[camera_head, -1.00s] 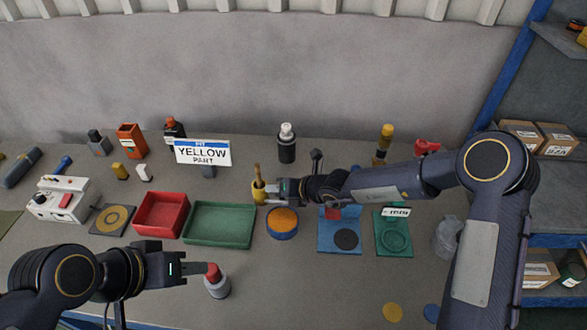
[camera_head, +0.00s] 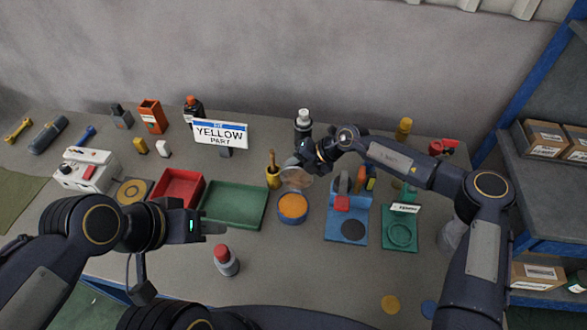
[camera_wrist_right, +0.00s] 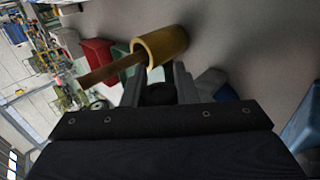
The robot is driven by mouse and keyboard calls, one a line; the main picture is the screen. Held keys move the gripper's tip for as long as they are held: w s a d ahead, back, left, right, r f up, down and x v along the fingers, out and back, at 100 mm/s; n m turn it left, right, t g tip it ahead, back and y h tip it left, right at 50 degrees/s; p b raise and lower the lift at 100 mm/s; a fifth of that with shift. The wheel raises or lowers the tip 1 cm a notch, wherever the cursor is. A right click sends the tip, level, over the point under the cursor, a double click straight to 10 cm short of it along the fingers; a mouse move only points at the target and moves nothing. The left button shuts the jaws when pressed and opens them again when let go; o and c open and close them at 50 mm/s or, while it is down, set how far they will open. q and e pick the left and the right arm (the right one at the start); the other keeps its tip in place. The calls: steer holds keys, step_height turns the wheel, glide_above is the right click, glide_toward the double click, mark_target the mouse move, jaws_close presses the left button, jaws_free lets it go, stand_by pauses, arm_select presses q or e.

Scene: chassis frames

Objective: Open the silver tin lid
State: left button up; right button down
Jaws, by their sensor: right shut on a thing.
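A round blue tin (camera_head: 292,209) with an orange top face stands on the table in the middle of the head view. A pale, greyish round lid (camera_head: 296,179), partly see-through, hangs just behind and above it. My right gripper (camera_head: 301,164) is over this lid and shut on it. In the right wrist view its fingers (camera_wrist_right: 161,88) are around a dark round piece, probably the lid's knob; the rest of the lid is hidden there. My left gripper (camera_head: 218,227) is left of the tin, above the table; its finger gap is not clear.
A yellow cup (camera_head: 273,179) with a wooden-handled tool stands close behind-left of the tin. A green tray (camera_head: 232,222) is to the left, a blue mat (camera_head: 333,234) to the right. A red-capped bottle (camera_head: 227,262) stands near the left gripper. The table front-centre is clear.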

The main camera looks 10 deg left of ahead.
mark_target(294, 168)
stand_by(0.4)
steer(key=c, duration=1.1)
jaws_free()
steer(key=shift+f, duration=0.1)
steer(key=shift+c, duration=0.2)
steer(key=shift+r, duration=0.3)
step_height(294, 168, up, 2)
steer(key=shift+r+b, duration=0.15)
steer(key=shift+b, duration=0.3)
steer(key=s+r, duration=0.1)
steer(key=s+r+b, duration=0.1)
steer(key=r, duration=0.1)
steer(key=s+r, duration=0.1)
steer(key=r, duration=0.1)
steer(key=shift+s+d, duration=0.25)
steer(key=shift+d, duration=0.05)
steer(key=s+d+r+b, duration=0.2)
steer(key=s+r, duration=0.3)
steer(key=s, duration=0.5)
steer(key=shift+s+b, duration=0.15)
steer(key=shift+b, duration=0.2)
steer(key=shift+r, duration=0.1)
